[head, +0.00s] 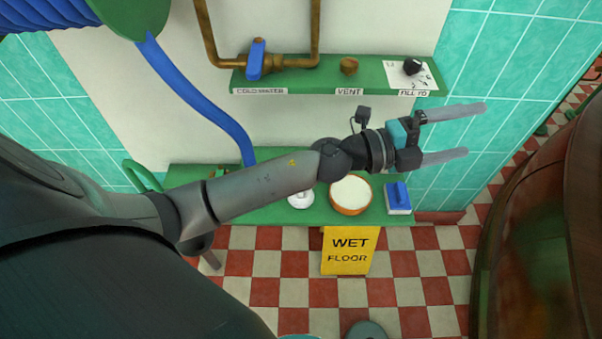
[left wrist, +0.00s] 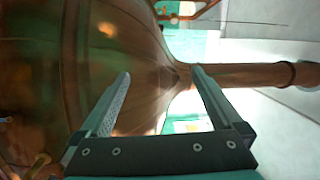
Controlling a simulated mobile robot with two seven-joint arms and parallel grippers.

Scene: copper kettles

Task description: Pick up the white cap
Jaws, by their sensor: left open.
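A small round white object (head: 300,197), which looks like the white cap, sits on the lower green shelf (head: 265,212). My left forearm partly covers it in the head view. My left gripper (head: 475,131) is open and empty, up and to the right of it, pointing right. In the left wrist view the open fingers (left wrist: 161,72) have nothing between them, with a large copper kettle (left wrist: 100,45) beyond. The white object does not show there. My right gripper is not in view.
A bowl of white stuff (head: 350,194) and a blue-and-white brush or block (head: 398,198) share the shelf. Above are a control shelf (head: 310,76) and a blue-handled valve (head: 256,60). A yellow wet-floor sign (head: 349,250) hangs below; a copper kettle (head: 545,220) stands right.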

